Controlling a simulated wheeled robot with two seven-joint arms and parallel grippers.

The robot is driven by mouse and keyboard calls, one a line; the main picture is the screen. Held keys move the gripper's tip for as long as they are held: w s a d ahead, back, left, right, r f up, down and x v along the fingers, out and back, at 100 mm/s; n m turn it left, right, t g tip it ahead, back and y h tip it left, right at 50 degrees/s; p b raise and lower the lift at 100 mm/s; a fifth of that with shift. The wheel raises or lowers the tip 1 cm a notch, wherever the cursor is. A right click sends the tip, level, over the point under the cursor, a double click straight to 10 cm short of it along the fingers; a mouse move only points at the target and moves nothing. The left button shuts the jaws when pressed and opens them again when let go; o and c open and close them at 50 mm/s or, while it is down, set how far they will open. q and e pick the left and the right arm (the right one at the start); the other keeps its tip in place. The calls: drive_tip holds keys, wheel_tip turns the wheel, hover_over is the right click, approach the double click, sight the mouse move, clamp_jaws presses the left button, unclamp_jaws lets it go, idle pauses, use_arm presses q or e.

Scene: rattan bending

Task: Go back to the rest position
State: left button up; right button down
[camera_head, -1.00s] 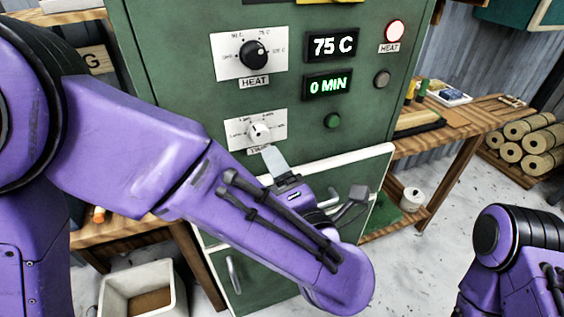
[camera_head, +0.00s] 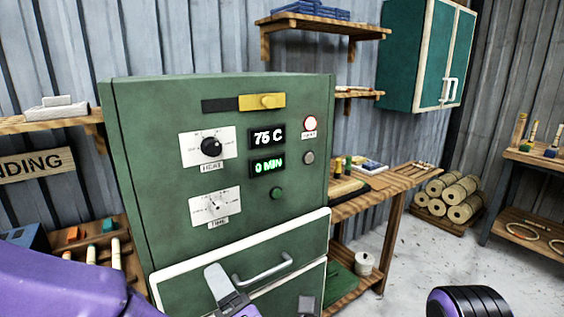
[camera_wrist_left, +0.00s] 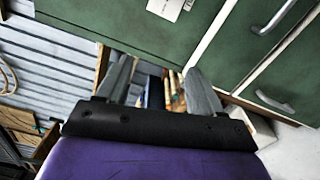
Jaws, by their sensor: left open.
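My left gripper (camera_head: 228,285) is low in the head view, in front of the green cabinet's white-edged drawer. In the left wrist view its two grey fingers (camera_wrist_left: 160,80) stand apart with nothing between them. The green heating cabinet (camera_head: 150,170) has a heat dial (camera_head: 211,146), a time dial (camera_head: 215,207) and displays that read 75 C (camera_head: 267,136) and 0 MIN (camera_head: 268,167). My right gripper is out of view; only a dark joint of my right arm (camera_head: 468,302) shows at the lower right.
A wooden bench (camera_head: 400,178) stands right of the cabinet, with a white bucket (camera_head: 364,263) below. Rolled bundles (camera_head: 452,196) lie by the wall. A tool rack (camera_head: 105,248) is at the left. Bare floor (camera_head: 420,250) is open at the right.

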use_arm(q)
drive_tip(key=w+d+f+m+t+h, duration=0.2)
drive_tip(key=w+f+m+h, duration=0.35)
drive_tip(key=m, duration=0.55)
drive_tip(key=s+a+f+m+g+h, duration=0.1)
drive_tip(key=a+f+m+g, duration=0.2)
drive_tip(key=f, duration=0.6)
drive_tip(key=s+a+f+m+g+h, duration=0.15)
drive_tip(key=a+f+m, duration=0.3)
drive_tip(key=f, duration=0.45)
drive_tip(key=s+a+f+m+g, duration=0.1)
drive_tip(key=s+a+f+g, duration=0.3)
drive_tip(key=s+a+f, duration=0.3)
drive_tip(key=s+a+f+m+g+y, duration=0.1)
drive_tip(key=s+a+f+g, duration=0.4)
drive_tip(key=s+f, duration=0.8)
drive_tip(key=s+a, duration=0.3)
drive_tip(key=s, duration=0.1)
drive_tip(key=shift+a+y, duration=0.3)
drive_tip(key=shift+c, duration=0.4)
